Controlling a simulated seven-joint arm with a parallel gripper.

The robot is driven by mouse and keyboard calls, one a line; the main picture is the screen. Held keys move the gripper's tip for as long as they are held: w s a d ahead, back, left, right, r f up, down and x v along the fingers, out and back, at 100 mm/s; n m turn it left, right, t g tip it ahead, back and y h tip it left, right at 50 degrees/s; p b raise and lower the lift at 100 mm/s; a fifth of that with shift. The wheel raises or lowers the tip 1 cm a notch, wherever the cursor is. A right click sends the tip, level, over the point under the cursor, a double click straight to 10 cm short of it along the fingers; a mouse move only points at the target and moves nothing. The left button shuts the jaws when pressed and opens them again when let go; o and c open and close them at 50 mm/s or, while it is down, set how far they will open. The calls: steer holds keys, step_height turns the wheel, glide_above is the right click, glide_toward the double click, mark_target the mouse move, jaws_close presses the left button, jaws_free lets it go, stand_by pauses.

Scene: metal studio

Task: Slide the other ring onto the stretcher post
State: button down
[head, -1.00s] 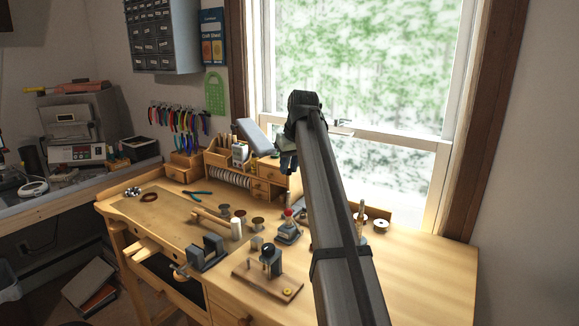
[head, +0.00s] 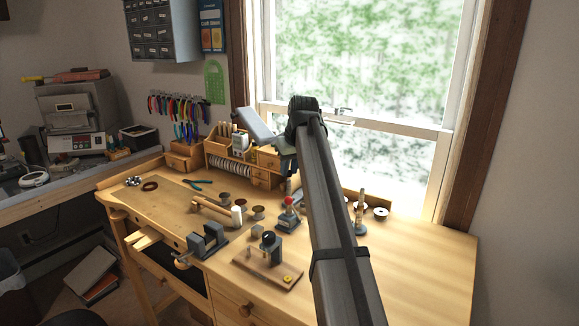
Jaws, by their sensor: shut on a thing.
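My gripper (head: 288,168) is seen from behind, mostly hidden by my own dark arm, above the back part of the bench. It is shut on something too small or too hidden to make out. A small yellow ring-like piece (head: 288,279) lies on the wooden board at the front.
A red-knobbed tool (head: 289,215) stands just left of my arm. A bench vise (head: 208,242) and several spools are further left. A spool (head: 381,212) lies beside the post. The right side of the bench is clear.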

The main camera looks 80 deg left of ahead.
mark_target(290, 174)
steer(key=shift+f, duration=1.65)
stand_by(0.6)
steer(key=c, duration=0.9)
jaws_free()
steer(key=v, duration=1.4)
steer(key=shift+d+f, duration=0.1)
